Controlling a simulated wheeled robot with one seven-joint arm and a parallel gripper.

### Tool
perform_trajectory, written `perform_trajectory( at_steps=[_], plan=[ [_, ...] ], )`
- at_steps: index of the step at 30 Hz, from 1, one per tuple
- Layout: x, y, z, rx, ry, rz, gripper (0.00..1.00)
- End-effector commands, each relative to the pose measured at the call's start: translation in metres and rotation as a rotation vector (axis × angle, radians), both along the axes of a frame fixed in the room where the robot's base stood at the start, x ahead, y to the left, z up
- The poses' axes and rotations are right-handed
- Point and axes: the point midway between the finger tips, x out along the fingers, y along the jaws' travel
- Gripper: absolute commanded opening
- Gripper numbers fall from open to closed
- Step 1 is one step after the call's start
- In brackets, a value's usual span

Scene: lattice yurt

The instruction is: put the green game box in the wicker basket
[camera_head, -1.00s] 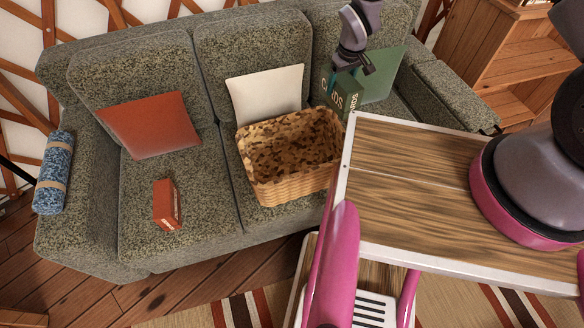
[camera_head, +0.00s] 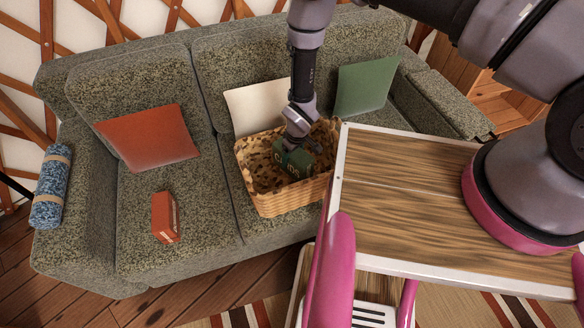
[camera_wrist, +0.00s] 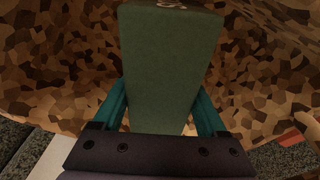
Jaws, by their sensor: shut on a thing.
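The green game box (camera_head: 291,160) is in my gripper, down inside the wicker basket (camera_head: 284,203). The basket stands on the sofa seat and has a mottled brown lining. My gripper (camera_head: 297,148) points down over the basket opening and is shut on the box. In the wrist view the green box (camera_wrist: 170,65) sits between the two teal fingers of my gripper (camera_wrist: 170,105), with the basket lining (camera_wrist: 60,70) around it. I cannot tell whether the box touches the basket floor.
On the sofa (camera_head: 180,230) lie a red cushion (camera_head: 148,136), a white cushion (camera_head: 255,105), a green cushion (camera_head: 364,86) and a small red box (camera_head: 165,217).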

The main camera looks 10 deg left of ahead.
Motion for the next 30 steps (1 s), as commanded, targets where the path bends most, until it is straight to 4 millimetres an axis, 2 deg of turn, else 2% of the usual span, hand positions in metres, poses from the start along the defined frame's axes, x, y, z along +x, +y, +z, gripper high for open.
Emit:
perform_trajectory(
  at_steps=[5,13,24,25,26,27,30],
  plan=[
    [0.001,0.000,-0.013,0.001,-0.001,0.000,0.00],
    [0.000,0.000,-0.050,0.000,0.000,0.000,0.00],
    [0.001,0.000,-0.054,0.001,0.000,-0.001,0.00],
    [0.001,0.000,-0.054,0.001,0.000,-0.001,0.82],
    [0.001,0.000,-0.053,0.001,0.000,-0.001,0.94],
    [0.001,0.000,-0.053,0.001,0.000,-0.001,1.00],
    [0.001,0.000,-0.053,0.001,0.000,-0.001,1.00]
  ],
)
